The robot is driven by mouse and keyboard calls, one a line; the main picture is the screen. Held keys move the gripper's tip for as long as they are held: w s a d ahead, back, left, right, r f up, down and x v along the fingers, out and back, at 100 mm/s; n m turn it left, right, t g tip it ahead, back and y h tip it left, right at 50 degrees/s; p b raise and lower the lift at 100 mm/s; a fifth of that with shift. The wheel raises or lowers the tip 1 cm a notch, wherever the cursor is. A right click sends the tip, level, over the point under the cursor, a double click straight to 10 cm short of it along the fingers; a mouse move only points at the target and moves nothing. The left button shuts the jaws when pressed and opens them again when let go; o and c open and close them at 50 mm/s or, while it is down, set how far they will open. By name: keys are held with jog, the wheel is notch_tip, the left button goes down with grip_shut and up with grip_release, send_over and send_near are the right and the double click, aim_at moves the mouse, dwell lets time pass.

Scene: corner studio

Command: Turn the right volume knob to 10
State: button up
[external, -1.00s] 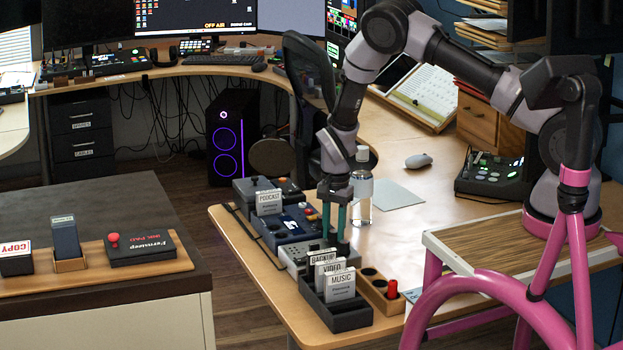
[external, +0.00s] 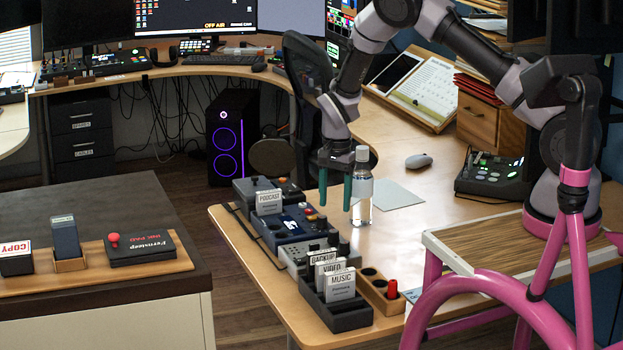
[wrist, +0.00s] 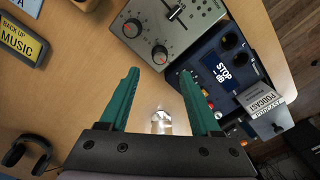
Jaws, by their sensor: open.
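The grey mixer box (wrist: 185,30) is at the top of the wrist view, with two round dark knobs along one edge. One knob (wrist: 130,28) lies nearer the "MUSIC" box, the other knob (wrist: 160,56) nearer the blue "STOP" panel. Their pointer marks are too small to read, and I cannot tell which is the right volume knob. In the external view the knobs (external: 338,242) show small and dark on the mixer. In the wrist view my gripper (wrist: 159,72) points toward the nearer knob.
A clear bottle (external: 362,188) stands on the desk beside my gripper. A blue "STOP" panel (external: 278,233) and a dark rack of cards (external: 335,318) flank the mixer. A wooden holder with a red peg (external: 391,289) is at the front. Desk around the mouse (external: 418,161) is mostly clear.

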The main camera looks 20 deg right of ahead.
aim_at(334, 231)
notch_tip(334, 231, up, 2)
jog(key=shift+r, duration=0.15)
dwell(0.3)
notch_tip(334, 231, down, 10)
jog(key=n, duration=0.3)
jog(key=shift+w+a+g, duration=0.1)
jog(key=shift+a+g, duration=0.05)
jog(key=shift+g, duration=0.15)
jog(key=shift+c, duration=0.3)
grip_shut()
jog(key=shift+n, duration=0.3)
